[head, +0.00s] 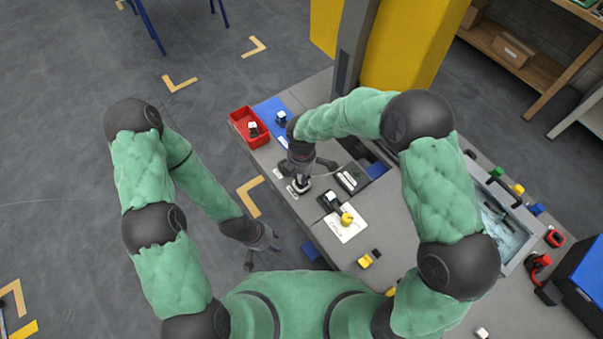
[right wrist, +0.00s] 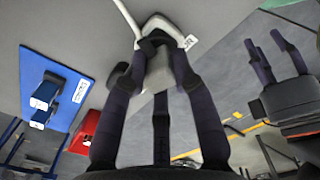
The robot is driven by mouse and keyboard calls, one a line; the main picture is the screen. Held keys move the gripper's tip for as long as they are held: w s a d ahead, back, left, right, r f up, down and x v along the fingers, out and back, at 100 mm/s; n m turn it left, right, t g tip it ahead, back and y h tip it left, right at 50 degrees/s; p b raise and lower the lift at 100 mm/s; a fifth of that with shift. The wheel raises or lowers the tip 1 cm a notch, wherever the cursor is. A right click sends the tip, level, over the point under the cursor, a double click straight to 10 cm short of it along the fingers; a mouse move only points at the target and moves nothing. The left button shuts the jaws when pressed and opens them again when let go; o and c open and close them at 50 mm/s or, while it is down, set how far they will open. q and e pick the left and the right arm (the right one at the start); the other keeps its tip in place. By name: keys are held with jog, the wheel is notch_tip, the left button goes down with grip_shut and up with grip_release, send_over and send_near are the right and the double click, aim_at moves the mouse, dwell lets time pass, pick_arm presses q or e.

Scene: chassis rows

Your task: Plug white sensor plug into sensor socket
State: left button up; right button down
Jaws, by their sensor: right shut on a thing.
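My right gripper (head: 302,176) is shut on a white plug (right wrist: 158,70), low over the grey bench top. The fingers and the plug's own body hide much of it in the head view. A white cable (right wrist: 126,18) runs off beside it. Just beyond the plug is a white-rimmed dark fitting (right wrist: 165,28), which may be the sensor socket. I cannot tell whether the plug is seated in it or only against it. My left gripper (head: 262,264) is open and empty, off the bench's left edge; it also shows in the right wrist view (right wrist: 268,58).
A red bin (head: 242,124) holding a dark and white part and a blue mat (head: 264,108) with connectors lie at the bench's far end. A white card (head: 350,232) with a yellow plug (head: 346,218) lies nearer. A yellow column (head: 412,45) stands behind the bench.

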jog(key=shift+f+b, duration=0.55)
jog(key=shift+f, duration=0.35)
jog(key=c, duration=0.9)
grip_release()
notch_tip(320, 180, up, 12)
jog(key=shift+r, duration=0.1)
